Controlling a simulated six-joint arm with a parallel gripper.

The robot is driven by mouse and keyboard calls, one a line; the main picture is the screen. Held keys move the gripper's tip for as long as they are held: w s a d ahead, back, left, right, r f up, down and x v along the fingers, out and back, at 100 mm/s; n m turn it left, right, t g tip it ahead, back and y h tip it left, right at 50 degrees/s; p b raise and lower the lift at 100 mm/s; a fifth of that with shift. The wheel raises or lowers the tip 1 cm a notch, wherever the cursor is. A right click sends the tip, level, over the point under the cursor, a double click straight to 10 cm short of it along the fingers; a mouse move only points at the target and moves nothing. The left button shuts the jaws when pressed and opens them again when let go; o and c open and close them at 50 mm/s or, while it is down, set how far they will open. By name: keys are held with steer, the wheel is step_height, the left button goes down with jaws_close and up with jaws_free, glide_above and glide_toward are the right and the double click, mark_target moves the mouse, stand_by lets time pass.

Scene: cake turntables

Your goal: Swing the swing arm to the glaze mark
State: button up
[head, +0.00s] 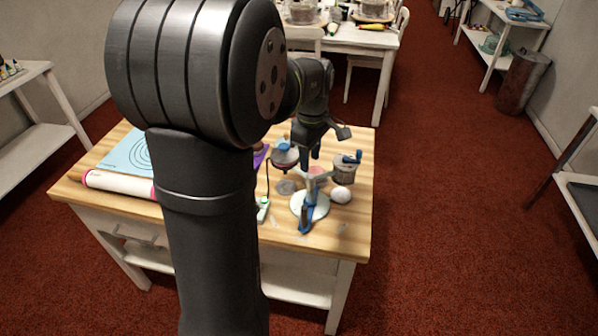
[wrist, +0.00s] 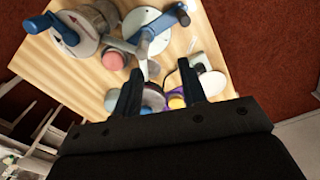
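A blue arm (head: 307,211) stands over a round white base (head: 322,208) on the wooden table; it looks like the swing arm. In the wrist view the blue arm (wrist: 151,30) crosses the white base (wrist: 138,16), with a pale paddle-like end (wrist: 144,62). No glaze mark can be made out. A grey drum (head: 345,172) with a blue handle stands to the right; its top (wrist: 79,44) carries a small red mark in the wrist view. My gripper (head: 310,152) points down above the table. Its two fingers (wrist: 161,68) are apart, with nothing visibly held.
A grey round piece with a blue knob (head: 284,156) stands left of my gripper. A white roll (head: 118,184) and blue mat (head: 125,155) lie at the table's left.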

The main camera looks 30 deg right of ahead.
mark_target(304, 207)
steer(key=s+a+f, duration=0.1)
steer(key=f, duration=0.3)
steer(key=s+a+f+m, duration=0.1)
steer(key=f, duration=0.3)
steer(key=s+a+f+m, duration=0.1)
steer(key=f, duration=0.3)
steer(key=shift+s+a+f, duration=0.2)
steer(key=shift+s+a, duration=0.05)
steer(key=shift+a, duration=0.15)
steer(key=c, duration=0.8)
